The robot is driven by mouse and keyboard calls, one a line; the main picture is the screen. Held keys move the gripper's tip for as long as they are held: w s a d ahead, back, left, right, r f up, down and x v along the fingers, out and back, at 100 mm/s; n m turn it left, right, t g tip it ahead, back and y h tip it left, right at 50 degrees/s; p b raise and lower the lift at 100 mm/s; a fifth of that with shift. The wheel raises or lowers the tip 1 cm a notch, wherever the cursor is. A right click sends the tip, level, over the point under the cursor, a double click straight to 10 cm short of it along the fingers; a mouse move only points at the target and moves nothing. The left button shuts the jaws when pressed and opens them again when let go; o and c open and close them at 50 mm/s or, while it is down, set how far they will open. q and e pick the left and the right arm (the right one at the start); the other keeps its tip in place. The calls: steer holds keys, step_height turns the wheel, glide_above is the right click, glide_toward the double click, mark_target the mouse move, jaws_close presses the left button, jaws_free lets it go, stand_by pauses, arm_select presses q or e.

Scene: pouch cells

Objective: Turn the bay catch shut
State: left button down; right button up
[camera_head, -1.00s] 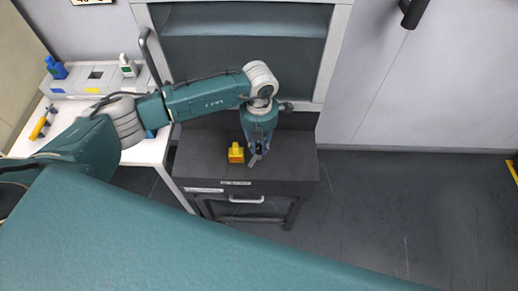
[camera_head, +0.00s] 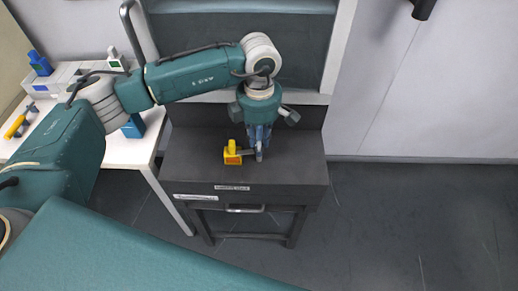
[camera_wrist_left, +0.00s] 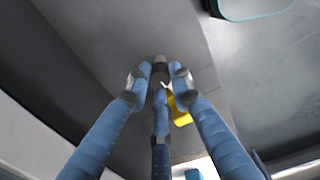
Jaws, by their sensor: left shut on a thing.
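The bay catch (camera_wrist_left: 160,66) shows in the left wrist view as a small grey and black piece between my fingertips. My left gripper (camera_wrist_left: 158,82) has its blue fingers closed around it. In the head view my left gripper (camera_head: 259,150) points down onto the top of the dark cabinet (camera_head: 295,172), just right of a yellow block (camera_head: 231,155). In that view the fingers hide most of the catch, and I cannot tell its exact angle. My right gripper is in neither view.
The yellow block also shows beside my fingers in the left wrist view (camera_wrist_left: 181,113). A white table (camera_head: 120,158) with a grey tray and small bottles stands left of the cabinet. A recessed panel rises behind it. The floor (camera_head: 400,215) on the right is clear.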

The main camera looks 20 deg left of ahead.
arm_select(q)
steer(key=shift+m+b, duration=1.1)
steer(key=shift+m, duration=0.1)
steer(key=shift+r, duration=0.1)
steer(key=c, duration=1.5)
jaws_free()
steer(key=shift+c, duration=0.2)
step_height(320, 180, up, 12)
